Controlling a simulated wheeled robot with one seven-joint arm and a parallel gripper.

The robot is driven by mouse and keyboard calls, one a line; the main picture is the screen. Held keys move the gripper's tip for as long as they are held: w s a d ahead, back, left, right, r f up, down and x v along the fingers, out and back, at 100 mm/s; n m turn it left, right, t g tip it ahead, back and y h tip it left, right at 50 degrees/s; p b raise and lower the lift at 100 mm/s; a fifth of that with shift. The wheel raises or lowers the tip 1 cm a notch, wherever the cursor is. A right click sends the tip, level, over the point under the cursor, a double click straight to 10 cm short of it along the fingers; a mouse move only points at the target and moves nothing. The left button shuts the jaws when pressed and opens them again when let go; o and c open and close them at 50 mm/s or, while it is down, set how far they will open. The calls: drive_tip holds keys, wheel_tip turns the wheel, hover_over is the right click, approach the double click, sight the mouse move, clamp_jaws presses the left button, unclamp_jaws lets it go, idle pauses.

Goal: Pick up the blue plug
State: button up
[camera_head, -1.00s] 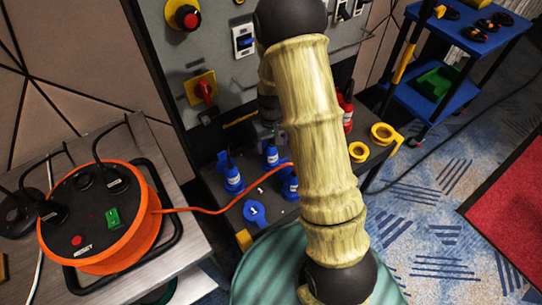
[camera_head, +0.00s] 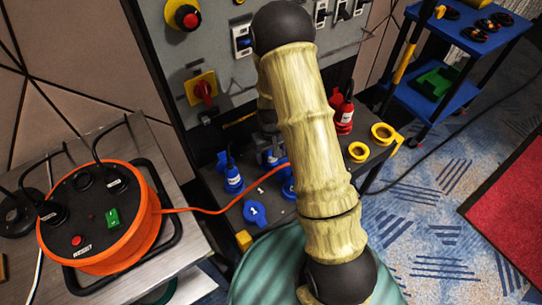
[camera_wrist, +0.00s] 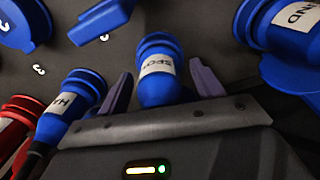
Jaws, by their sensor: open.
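In the wrist view a blue plug with a white label (camera_wrist: 158,68) reading "SPO" stands between the two purple-grey fingers of my gripper (camera_wrist: 161,73). The fingers are apart, one on each side of it; I cannot tell whether they touch it. Another labelled blue plug (camera_wrist: 72,103) is left of the left finger, and a third (camera_wrist: 280,22) is at the upper right. In the head view a blue plug (camera_head: 233,178) stands upright on the dark socket shelf. My arm hides most of my gripper and part of the other blue plugs there.
Red plugs (camera_head: 345,118) stand right of my arm, near yellow rings (camera_head: 383,133). An orange cable reel (camera_head: 100,260) sits on the left table, its cable running to the shelf. Blue socket caps (camera_head: 255,212) hang open. A grey panel (camera_head: 215,60) rises behind.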

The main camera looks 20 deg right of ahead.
drive_tip(key=shift+s, duration=0.1)
drive_tip(key=c, duration=1.2)
drive_tip(key=shift+r, duration=0.1)
wheel_tip(320, 180, up, 10)
drive_tip(key=shift+f+p, duration=0.1)
drive_tip(key=shift+p, duration=0.2)
